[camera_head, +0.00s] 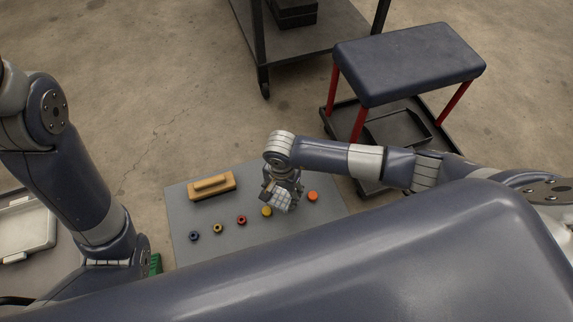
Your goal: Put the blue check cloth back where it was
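I cannot make out a blue check cloth in the head view. My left arm comes down at the left. Its gripper is out of sight behind my own body.
A wooden block with a handle (212,186) lies at the mat's back left. Several small coloured rings lie in a row on the mat. A padded stool (409,62) with red legs, a dark cart (328,30) and a pale case (27,229) stand around it. Bare floor lies behind.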

